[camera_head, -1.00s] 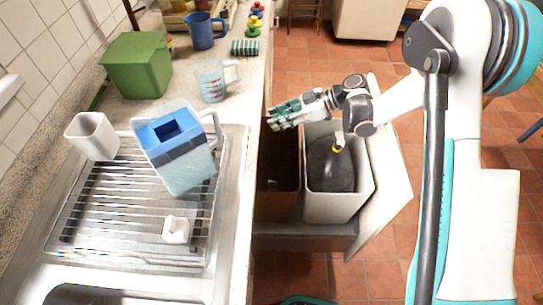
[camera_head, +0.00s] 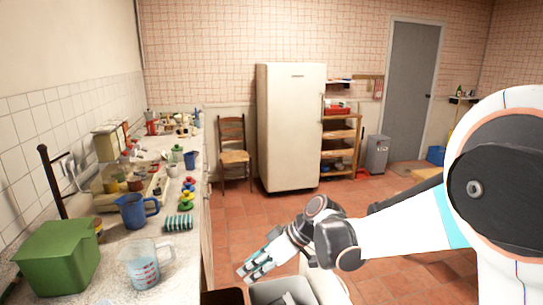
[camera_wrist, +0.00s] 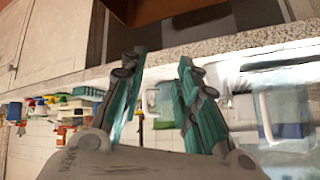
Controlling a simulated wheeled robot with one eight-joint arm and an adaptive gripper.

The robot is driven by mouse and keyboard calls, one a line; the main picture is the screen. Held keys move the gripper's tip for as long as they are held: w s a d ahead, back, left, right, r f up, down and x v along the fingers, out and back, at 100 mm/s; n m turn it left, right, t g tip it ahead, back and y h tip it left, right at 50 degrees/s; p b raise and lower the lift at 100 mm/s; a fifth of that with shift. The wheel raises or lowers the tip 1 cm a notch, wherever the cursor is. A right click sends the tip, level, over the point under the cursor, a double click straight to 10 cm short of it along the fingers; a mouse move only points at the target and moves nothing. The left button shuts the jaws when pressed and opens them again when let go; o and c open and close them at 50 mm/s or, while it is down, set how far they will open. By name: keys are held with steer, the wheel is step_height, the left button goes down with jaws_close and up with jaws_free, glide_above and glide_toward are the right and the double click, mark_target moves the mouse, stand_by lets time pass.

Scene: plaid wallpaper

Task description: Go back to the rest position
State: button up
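My gripper (camera_head: 245,272) shows in the head view at the lower middle, just right of the counter edge. Its teal-padded fingers point left and down, above the bins of the pulled-out drawer. In the wrist view, the two fingers of my gripper (camera_wrist: 162,58) stand apart with nothing between them, so it is open and empty. My white arm (camera_head: 400,232) reaches in from the right and is bent at the wrist.
The counter (camera_head: 190,243) on the left holds a green box (camera_head: 58,258), a measuring cup (camera_head: 142,268), a blue jug (camera_head: 135,211) and a striped roll (camera_head: 179,223). A bin (camera_head: 268,291) lies below my gripper. A fridge (camera_head: 291,125) and chair (camera_head: 232,157) stand behind.

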steer(key=s+d+r+m+t+h, duration=0.3)
steer(key=s+d+m, duration=0.3)
steer(key=s+d, duration=0.5)
steer(key=s+d+r+m+t+h, duration=0.3)
steer(key=s+d+m, duration=0.4)
steer(key=s+d, duration=0.3)
steer(key=d+r+h, duration=0.1)
steer(key=d+h, duration=0.1)
steer(key=d, duration=0.1)
steer(key=shift+s+d+r+h, duration=0.15)
steer(key=shift+s+d+h, duration=0.15)
steer(key=shift+s, duration=0.1)
